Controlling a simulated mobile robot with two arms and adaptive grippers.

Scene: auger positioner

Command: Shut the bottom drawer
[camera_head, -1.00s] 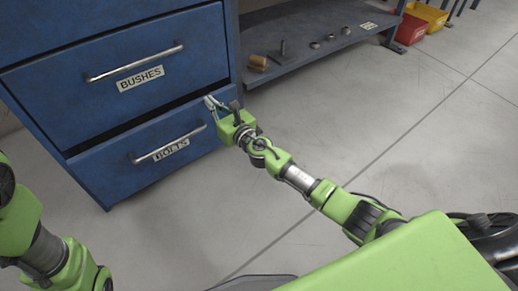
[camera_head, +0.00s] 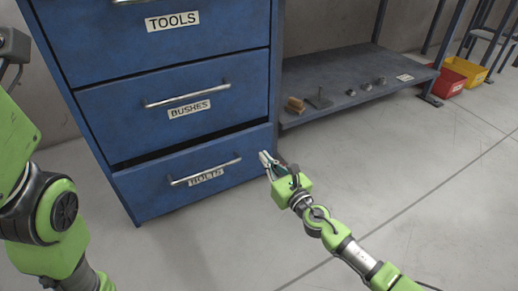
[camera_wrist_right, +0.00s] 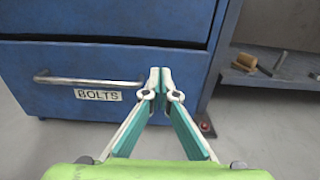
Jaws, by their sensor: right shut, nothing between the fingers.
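The bottom drawer (camera_head: 150,201) is the blue one labelled BOLTS, with a silver bar handle (camera_head: 205,171). Its front stands a little out from the cabinet, and a dark gap shows above it. The drawer also shows in the right wrist view (camera_wrist_right: 60,58). My right gripper (camera_head: 264,157) is at the right end of the drawer front, right of the handle. In the right wrist view its fingertips (camera_wrist_right: 160,74) are together and empty, in front of the drawer's right end. I cannot tell whether they touch it. My left arm shows at the left; its gripper is not in view.
The BUSHES drawer (camera_head: 235,98) and TOOLS drawer (camera_head: 215,38) above look closed. A low grey shelf (camera_head: 345,102) with small metal parts stands right of the cabinet. Red (camera_head: 445,83) and yellow (camera_head: 470,71) bins are farther right. The floor in front is clear.

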